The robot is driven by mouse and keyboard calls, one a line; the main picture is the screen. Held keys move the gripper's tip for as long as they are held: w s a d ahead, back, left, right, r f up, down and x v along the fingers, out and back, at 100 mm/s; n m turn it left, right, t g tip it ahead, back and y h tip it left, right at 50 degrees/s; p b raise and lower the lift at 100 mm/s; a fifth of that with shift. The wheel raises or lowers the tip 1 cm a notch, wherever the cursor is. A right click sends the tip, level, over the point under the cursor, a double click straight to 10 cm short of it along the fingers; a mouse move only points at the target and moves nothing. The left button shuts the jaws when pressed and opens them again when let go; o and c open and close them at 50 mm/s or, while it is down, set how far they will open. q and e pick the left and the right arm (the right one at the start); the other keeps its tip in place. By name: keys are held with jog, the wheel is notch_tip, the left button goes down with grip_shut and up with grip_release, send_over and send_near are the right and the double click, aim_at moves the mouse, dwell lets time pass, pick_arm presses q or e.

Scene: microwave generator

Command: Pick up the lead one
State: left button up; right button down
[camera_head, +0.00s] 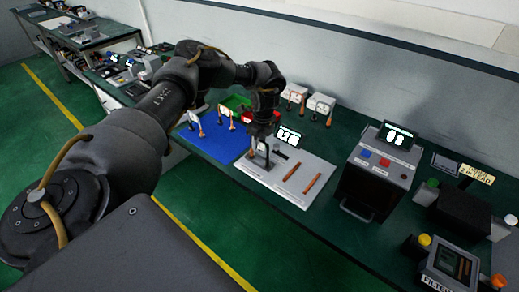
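Two thin orange-brown rods lie on a light grey plate (243,167) on the green bench: the left rod (291,172) and the right rod (314,184). I cannot tell by look which thing is the lead one. My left gripper (261,155) points down over the left part of the plate, left of both rods. Its fingers are small and dark, so I cannot tell whether they are open or shut, or whether they hold anything. My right gripper is not in view.
A blue mat (212,140) lies left of the plate. A small lit display (288,137) stands behind it. A dark box-shaped machine (374,172) stands on the right. A yellow sign (477,174) reading partly "LEAD" is further right. White meters (321,103) stand behind.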

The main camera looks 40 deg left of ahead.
pick_arm(q)
jog(key=shift+d, duration=0.1)
grip_shut()
jog(key=shift+r, duration=0.1)
jog(key=shift+r+b, duration=0.5)
jog(key=shift+b, duration=0.2)
jog(key=s+r+b, duration=0.2)
jog(key=s+r, duration=1)
jog(key=s, duration=0.2)
